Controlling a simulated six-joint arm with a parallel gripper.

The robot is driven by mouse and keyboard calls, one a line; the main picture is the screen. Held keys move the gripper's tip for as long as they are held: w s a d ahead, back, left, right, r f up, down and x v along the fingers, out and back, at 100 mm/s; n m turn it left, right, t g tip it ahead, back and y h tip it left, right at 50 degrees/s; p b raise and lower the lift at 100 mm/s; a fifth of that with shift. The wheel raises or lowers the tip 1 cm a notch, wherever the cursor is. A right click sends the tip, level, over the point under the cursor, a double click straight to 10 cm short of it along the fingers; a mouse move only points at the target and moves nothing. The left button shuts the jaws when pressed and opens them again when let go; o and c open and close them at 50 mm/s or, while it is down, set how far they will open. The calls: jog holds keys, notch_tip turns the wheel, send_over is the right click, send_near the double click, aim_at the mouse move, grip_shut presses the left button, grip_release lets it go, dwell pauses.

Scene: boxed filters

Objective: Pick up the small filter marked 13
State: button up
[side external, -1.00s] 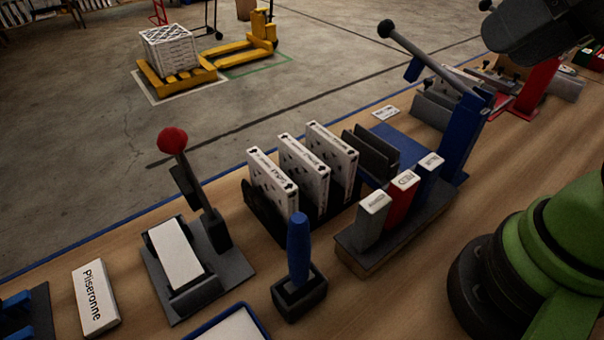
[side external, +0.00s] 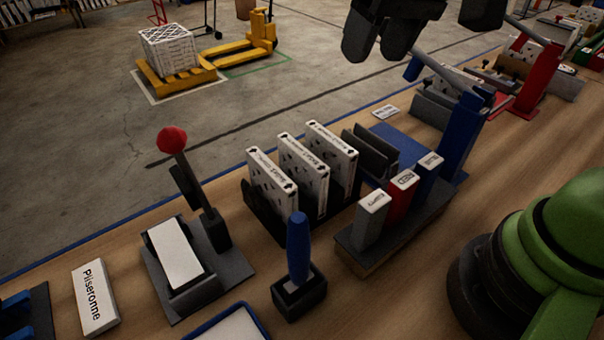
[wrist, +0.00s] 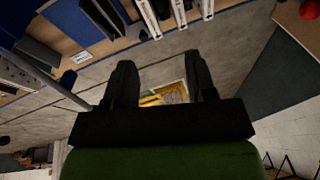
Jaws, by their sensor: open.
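Three thin white boxed filters stand upright in a dark rack (side external: 262,222) on the workbench: a left one (side external: 272,187), a middle one (side external: 305,172) and a right one (side external: 333,158). The print on their top edges is too small to read, so I cannot tell which is marked 13. In the wrist view their edges show at the top, one of them near the middle (wrist: 150,18). My gripper (side external: 379,48) is open and empty, well above and beyond the rack. Its two fingers (wrist: 162,78) show apart in the wrist view.
A block holding grey, red (side external: 399,196) and blue upright pieces stands right of the rack. A blue lever press (side external: 466,135) rises behind it. A red-knobbed lever (side external: 172,141) and a blue-handled tool (side external: 299,245) stand to the left and front. A yellow pallet truck (side external: 240,48) is on the floor.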

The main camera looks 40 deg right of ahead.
jog(key=n+g+h, duration=0.1)
jog(key=n+g, duration=0.1)
send_over(305, 168)
jog(key=d, duration=0.2)
notch_tip(305, 168, down, 10)
jog(key=shift+g, duration=0.3)
jog(key=f, duration=0.3)
jog(key=w+f, duration=0.1)
jog(key=f, duration=0.1)
jog(key=shift+a+f, duration=0.1)
jog(key=shift+a, duration=0.2)
jog(key=shift+w+a+f, duration=0.1)
jog(key=shift+f, duration=1.4)
jog(key=shift+w+a+f, duration=0.1)
jog(key=shift+f, duration=1.4)
grip_shut()
